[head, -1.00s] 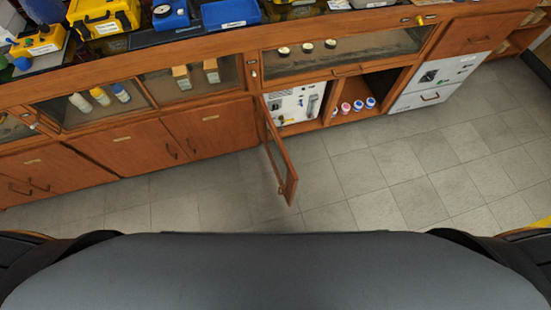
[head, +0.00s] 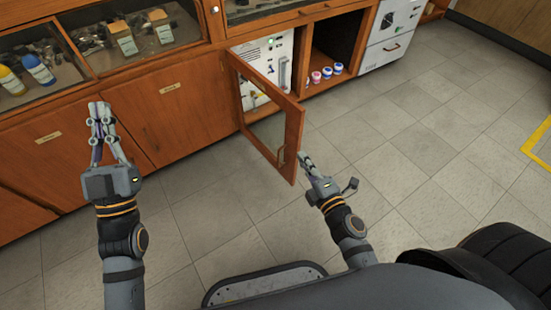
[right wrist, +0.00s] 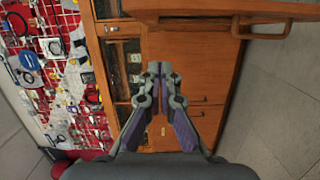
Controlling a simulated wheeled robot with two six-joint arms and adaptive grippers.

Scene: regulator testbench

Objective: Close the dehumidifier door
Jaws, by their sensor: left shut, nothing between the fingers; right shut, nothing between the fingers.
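The dehumidifier door (head: 291,145) is a wooden frame with a glass pane, hinged at its left edge. In the head view it stands wide open, swung out from the cabinet over the floor. Behind it sits the white dehumidifier unit (head: 262,62) in its compartment. My right gripper (head: 305,158) is shut and empty, close to the lower free edge of the door; I cannot tell whether it touches. The right wrist view also shows the gripper (right wrist: 160,72) with its fingertips together. My left gripper (head: 100,108) is shut and empty, in front of the closed cabinet doors at the left.
Closed wooden cabinet doors (head: 172,115) lie left of the open door. A white drawer unit (head: 392,35) stands further right. The tiled floor (head: 400,150) right of the door is clear.

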